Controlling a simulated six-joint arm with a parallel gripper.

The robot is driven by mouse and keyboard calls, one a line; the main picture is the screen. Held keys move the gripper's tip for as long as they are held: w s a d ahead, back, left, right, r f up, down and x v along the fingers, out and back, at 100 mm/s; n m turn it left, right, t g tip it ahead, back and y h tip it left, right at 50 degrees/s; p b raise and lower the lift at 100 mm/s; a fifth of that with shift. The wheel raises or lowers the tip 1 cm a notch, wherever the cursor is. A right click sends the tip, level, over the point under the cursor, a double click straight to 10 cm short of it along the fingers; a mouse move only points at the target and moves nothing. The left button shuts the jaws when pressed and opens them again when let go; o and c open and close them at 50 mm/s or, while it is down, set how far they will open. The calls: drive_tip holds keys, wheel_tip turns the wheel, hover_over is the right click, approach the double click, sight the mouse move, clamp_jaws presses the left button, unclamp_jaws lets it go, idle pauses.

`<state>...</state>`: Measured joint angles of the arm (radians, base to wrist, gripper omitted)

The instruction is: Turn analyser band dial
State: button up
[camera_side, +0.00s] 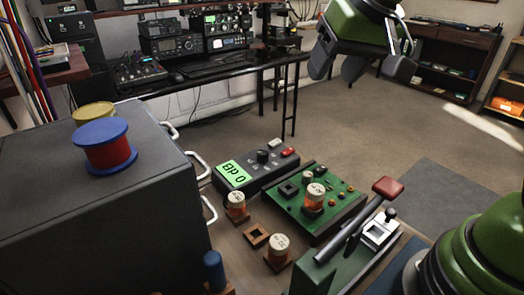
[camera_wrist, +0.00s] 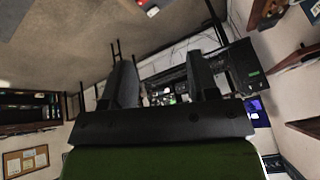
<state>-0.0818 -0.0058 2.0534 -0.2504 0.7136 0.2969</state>
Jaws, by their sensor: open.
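The analyser (camera_side: 256,168) is a dark box on the bench in the side view, with a lit green screen (camera_side: 233,173) that appears to read "BP 0". Its black band dial (camera_side: 263,156) stands on the top face, right of the screen. My gripper (camera_side: 350,72) is high at the top right of the side view, well above and apart from the analyser. In the wrist view my gripper (camera_wrist: 165,80) has its two dark fingers spread, with nothing between them. The wrist camera looks out into the room, and the dial is not identifiable there.
A green circuit board (camera_side: 312,200) lies right of the analyser. Coils, including one orange coil (camera_side: 237,206), stand in front. A lever press (camera_side: 345,245) with a red handle is at front right. A grey cabinet (camera_side: 100,200) with handles is close on the left.

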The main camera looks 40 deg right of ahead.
drive_tip(key=w+f, duration=0.5)
drive_tip(key=w, duration=0.1)
drive_tip(key=n+g+h, duration=0.1)
approach(263, 152)
drive_tip(key=x, duration=0.9)
drive_tip(key=shift+w+d+f, duration=0.1)
drive_tip(key=c, duration=0.9)
